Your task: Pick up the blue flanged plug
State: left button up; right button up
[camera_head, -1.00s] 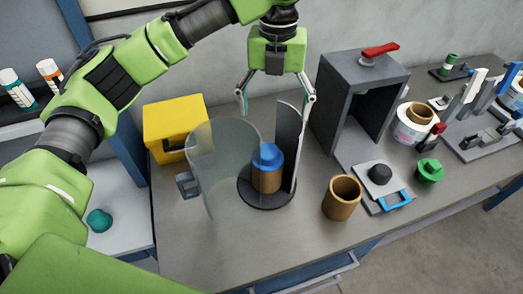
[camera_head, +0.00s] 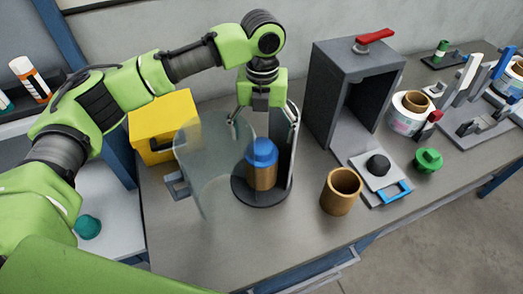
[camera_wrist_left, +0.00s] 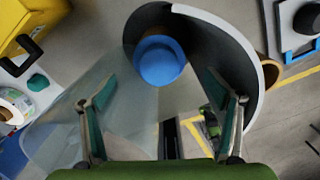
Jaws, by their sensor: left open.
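The blue flanged plug (camera_head: 262,152) sits on top of a brown tube (camera_head: 262,177) that stands upright on a dark round base (camera_head: 245,198). In the left wrist view the plug (camera_wrist_left: 158,62) shows from above as a blue disc. A curved dark wall (camera_head: 293,155) stands behind and right of it, and a clear curved guard (camera_head: 200,165) with a grey handle stands at its left. My left gripper (camera_head: 263,121) is open and empty, pointing down above and behind the plug. In the left wrist view its fingers (camera_wrist_left: 160,88) are spread wide, with the plug ahead between their lines.
A grey box frame with a red lever (camera_head: 335,60) stands right of the dark wall. A loose brown tube (camera_head: 341,192) stands at the front right. A yellow box (camera_head: 150,125) is at the left. A green plug (camera_head: 428,160) lies further right. The front left bench is clear.

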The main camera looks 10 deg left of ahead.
aim_at(261, 146)
pick_arm(q)
jog(key=f+p, duration=0.1)
jog(key=f, duration=0.1)
jog(key=f+p, duration=0.1)
jog(key=f, duration=0.1)
jog(key=shift+s+a, duration=0.1)
jog(key=shift+s, duration=0.1)
jog(key=shift+f, duration=0.7)
jog(key=c, duration=1.2)
